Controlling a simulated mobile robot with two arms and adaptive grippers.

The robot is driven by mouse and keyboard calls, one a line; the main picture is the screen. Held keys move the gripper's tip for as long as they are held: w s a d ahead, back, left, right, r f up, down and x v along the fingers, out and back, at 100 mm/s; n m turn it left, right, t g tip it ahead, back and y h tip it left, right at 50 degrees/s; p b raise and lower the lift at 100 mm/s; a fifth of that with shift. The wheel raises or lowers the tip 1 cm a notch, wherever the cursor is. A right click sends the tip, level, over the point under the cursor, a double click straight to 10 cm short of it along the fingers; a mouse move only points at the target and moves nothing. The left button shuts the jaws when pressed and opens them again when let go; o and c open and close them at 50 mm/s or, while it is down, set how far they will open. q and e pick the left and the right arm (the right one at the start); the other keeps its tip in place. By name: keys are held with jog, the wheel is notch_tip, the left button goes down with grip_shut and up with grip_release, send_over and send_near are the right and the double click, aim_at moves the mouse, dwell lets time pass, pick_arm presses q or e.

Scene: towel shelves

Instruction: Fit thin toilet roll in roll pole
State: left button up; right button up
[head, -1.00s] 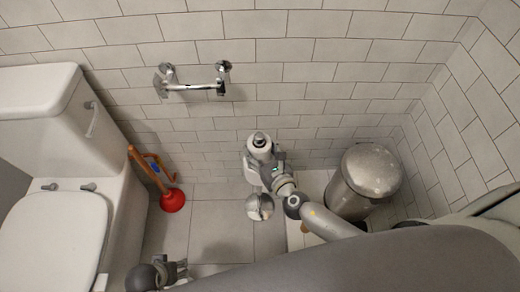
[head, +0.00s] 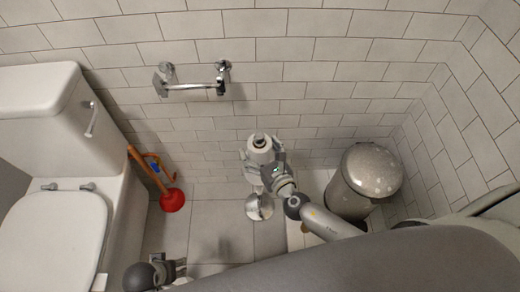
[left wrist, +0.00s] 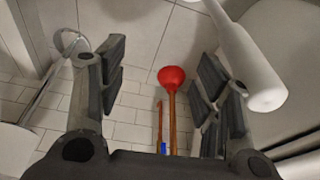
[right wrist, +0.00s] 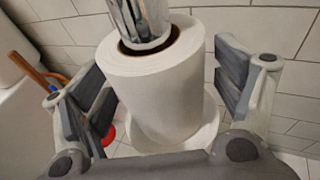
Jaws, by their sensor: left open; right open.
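A white toilet roll (head: 259,152) sits upright on the chrome roll pole (head: 260,138), whose round base (head: 259,208) stands on the floor. In the right wrist view the roll (right wrist: 155,85) stands between the fingers of my open right gripper (right wrist: 165,95). The pole's metal top (right wrist: 142,20) comes up through its core, and more white roll (right wrist: 205,130) shows below it. Contact with the fingers cannot be told. My left gripper (head: 178,270) is open and empty near the toilet, away from the pole; its spread fingers show in the left wrist view (left wrist: 155,80).
A chrome holder (head: 192,86) is fixed to the tiled wall, up and left of the pole. A red plunger (head: 172,200) stands beside the toilet (head: 55,225). A metal bin (head: 368,175) stands right of the pole.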

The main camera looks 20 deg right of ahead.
aim_at(264, 157)
jog(key=shift+v, duration=3.95)
